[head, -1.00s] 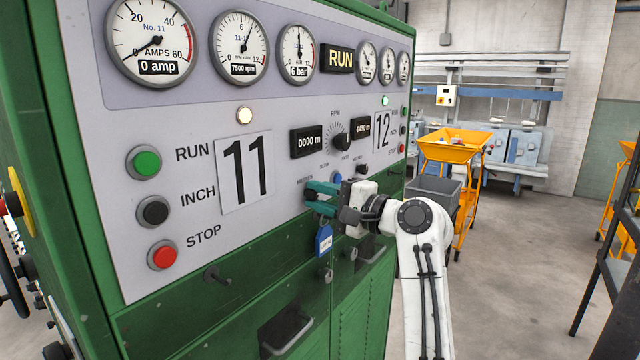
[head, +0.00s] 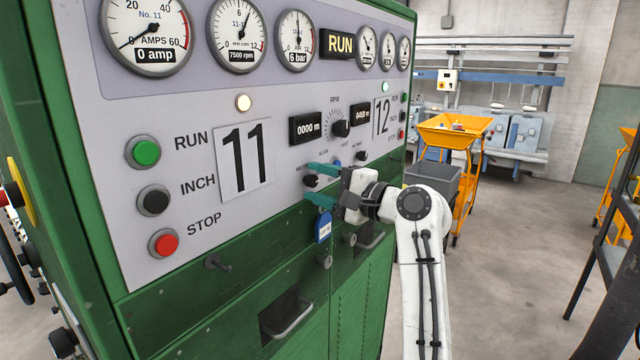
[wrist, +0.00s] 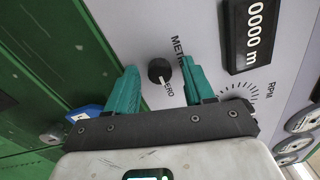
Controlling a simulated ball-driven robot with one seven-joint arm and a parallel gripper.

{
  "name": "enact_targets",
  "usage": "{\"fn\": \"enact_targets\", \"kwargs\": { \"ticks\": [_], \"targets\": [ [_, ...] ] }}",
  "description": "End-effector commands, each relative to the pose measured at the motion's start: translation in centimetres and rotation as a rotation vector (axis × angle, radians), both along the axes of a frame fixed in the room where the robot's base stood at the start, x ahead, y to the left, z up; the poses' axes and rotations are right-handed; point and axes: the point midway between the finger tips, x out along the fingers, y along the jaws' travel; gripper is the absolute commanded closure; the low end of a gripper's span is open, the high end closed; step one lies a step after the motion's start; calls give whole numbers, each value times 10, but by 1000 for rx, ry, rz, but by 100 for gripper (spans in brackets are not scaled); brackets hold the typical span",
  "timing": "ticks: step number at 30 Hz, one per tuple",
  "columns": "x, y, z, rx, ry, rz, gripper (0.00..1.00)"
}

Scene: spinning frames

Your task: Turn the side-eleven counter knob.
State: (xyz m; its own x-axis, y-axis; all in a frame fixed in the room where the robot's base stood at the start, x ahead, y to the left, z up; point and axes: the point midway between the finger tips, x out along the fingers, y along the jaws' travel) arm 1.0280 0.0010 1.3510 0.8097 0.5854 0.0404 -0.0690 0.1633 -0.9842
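The side-eleven counter knob (head: 311,181) is a small black round knob with a pale pointer mark, on the grey panel below the "0000 m" counter display (head: 308,128). In the wrist view the knob (wrist: 160,73) lies between my two teal fingertips, with clear gaps on both sides. The partly covered lettering around it reads "METR" and "ERO". My gripper (head: 314,184) is open, one finger above the knob and one below; it also shows in the wrist view (wrist: 158,80). I cannot tell how far the fingertips are from the panel.
A blue tag (head: 323,227) hangs just below the lower finger. The RPM dial (head: 341,129) and side-twelve controls lie up and right. RUN, INCH and STOP buttons (head: 163,243) are at the left. A grey bin (head: 433,181) and orange cart (head: 455,136) stand beyond.

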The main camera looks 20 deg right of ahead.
Motion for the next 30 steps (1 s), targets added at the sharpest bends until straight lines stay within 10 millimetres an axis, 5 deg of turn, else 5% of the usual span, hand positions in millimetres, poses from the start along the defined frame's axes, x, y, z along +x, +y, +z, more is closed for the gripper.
{"fn": "enact_targets", "kwargs": {
  "ticks": [10,22,30],
  "targets": [
    [-9,-7,-2,-1,-3,-1,48],
    [-67,-49,-6,-1,-2,-2,48],
    [-86,-63,-5,0,0,0,48]
  ]
}}
